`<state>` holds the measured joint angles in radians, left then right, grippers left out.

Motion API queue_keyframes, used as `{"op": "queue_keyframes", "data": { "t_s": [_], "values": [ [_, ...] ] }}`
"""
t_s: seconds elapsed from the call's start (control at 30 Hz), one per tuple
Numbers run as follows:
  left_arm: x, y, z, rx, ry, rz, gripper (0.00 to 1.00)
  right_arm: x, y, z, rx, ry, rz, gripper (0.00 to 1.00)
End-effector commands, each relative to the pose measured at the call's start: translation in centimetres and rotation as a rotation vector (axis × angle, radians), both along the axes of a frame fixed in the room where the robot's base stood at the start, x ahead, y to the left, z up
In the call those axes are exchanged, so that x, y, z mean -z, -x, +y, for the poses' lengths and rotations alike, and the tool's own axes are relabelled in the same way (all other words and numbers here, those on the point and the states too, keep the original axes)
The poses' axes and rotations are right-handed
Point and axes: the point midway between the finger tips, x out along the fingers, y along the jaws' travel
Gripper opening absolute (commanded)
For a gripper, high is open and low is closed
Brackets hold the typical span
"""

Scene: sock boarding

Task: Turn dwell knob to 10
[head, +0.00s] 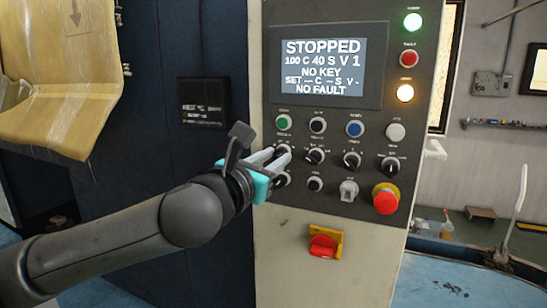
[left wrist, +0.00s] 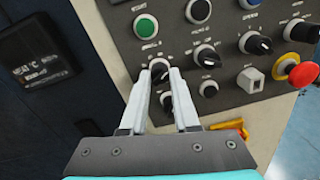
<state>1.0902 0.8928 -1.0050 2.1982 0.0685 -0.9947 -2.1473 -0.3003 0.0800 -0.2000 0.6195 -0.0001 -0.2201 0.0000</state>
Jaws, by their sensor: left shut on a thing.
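The control panel (head: 335,200) carries a row of black selector knobs; their labels are too small to read, so I cannot tell by text which is dwell. My left gripper (head: 281,155) is at the leftmost knob of that row. In the left wrist view, the fingers (left wrist: 160,74) are shut on this black knob (left wrist: 159,65), one on each side. Its pointer setting is hidden or too small to read. The screen (head: 327,66) reads STOPPED, 100 C 40 S V 1, NO KEY, dashes after SET, and NO FAULT. My right gripper is not in view.
Other black knobs (head: 352,160) sit to the right, with another black knob (left wrist: 167,103) just below the held one. Buttons (head: 284,122) line the row above. A red emergency button (head: 386,199) and a red-and-yellow switch (head: 324,243) are lower on the panel.

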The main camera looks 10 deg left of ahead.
Motion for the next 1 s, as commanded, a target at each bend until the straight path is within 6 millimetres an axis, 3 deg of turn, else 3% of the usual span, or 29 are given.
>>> {"op": "queue_keyframes", "data": {
  "t_s": [1.0],
  "values": [
    [0.0,0.0,-0.1,0.001,0.881,0.171,0.00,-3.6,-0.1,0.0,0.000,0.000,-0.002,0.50]
  ]
}}
